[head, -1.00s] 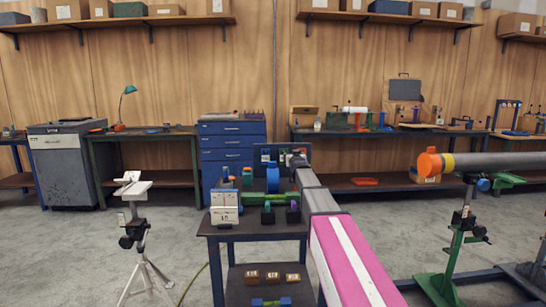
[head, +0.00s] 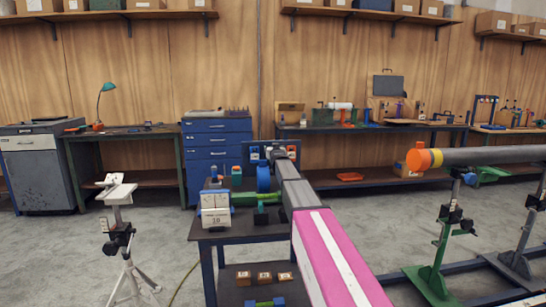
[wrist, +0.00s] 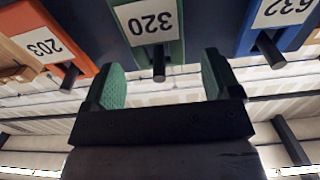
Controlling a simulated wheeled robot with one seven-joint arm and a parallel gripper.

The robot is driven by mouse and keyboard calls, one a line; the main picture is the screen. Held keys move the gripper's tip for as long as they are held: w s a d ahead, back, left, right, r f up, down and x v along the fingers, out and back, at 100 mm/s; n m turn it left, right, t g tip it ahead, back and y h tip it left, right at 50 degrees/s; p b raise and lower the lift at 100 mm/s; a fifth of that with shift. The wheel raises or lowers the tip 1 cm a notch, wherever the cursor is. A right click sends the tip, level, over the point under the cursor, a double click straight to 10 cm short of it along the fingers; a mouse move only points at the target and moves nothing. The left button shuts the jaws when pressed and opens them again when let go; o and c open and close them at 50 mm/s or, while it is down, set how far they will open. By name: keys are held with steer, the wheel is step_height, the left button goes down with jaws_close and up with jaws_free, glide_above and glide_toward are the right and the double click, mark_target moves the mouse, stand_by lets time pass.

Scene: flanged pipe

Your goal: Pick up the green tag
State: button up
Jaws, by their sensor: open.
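In the wrist view, the green tag (wrist: 165,30) carries a white label reading 320, seen upside down. A dark peg (wrist: 159,63) sticks out at its lower edge. My gripper (wrist: 163,80) is open, with green-padded fingers to the left and right of the peg and nothing between them touching it. In the head view, my gripper (head: 279,157) is at the far end of my arm, in front of a small dark board (head: 254,153) on the near bench. I cannot make out the green tag there.
An orange tag (wrist: 42,45) labelled 203 and a blue tag (wrist: 284,22) labelled 632 flank the green one, each with its own peg. A blue wheel (head: 263,178) and a white counter block (head: 215,209) stand on the near bench (head: 235,236), close to my arm.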

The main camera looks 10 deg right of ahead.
steer(key=shift+w, duration=1)
steer(key=shift+s, duration=0.1)
steer(key=c, duration=1)
steer(key=shift+r, duration=0.1)
